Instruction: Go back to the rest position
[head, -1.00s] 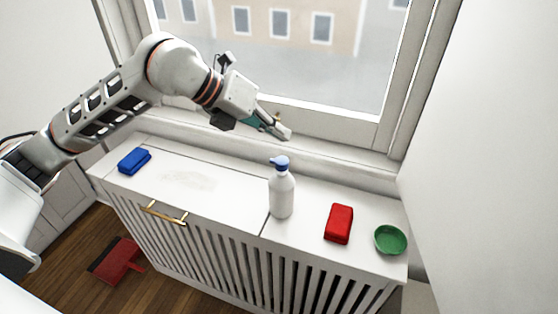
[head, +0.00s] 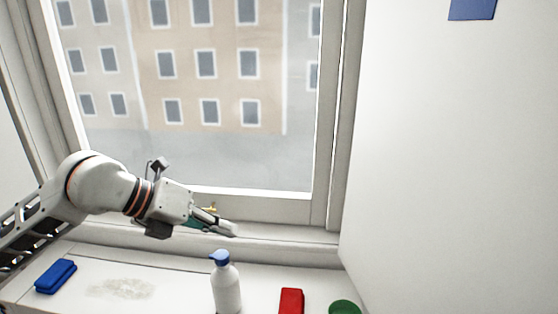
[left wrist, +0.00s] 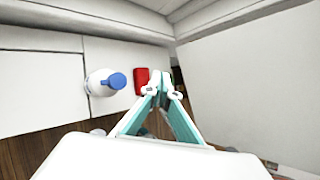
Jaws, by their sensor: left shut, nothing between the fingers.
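My left gripper (head: 228,230) is shut and empty. Its arm comes in from the left and reaches in front of the window, above the white cabinet top. In the left wrist view its fingertips (left wrist: 160,80) meet, with nothing between them. My right gripper is not in view.
The white cabinet top (head: 180,288) bears a blue sponge (head: 56,276), a white bottle with a blue pump (head: 226,285), a red block (head: 291,301) and a green bowl (head: 345,307). A greyish smudge (head: 122,288) marks the top. A white wall (head: 440,170) stands at right.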

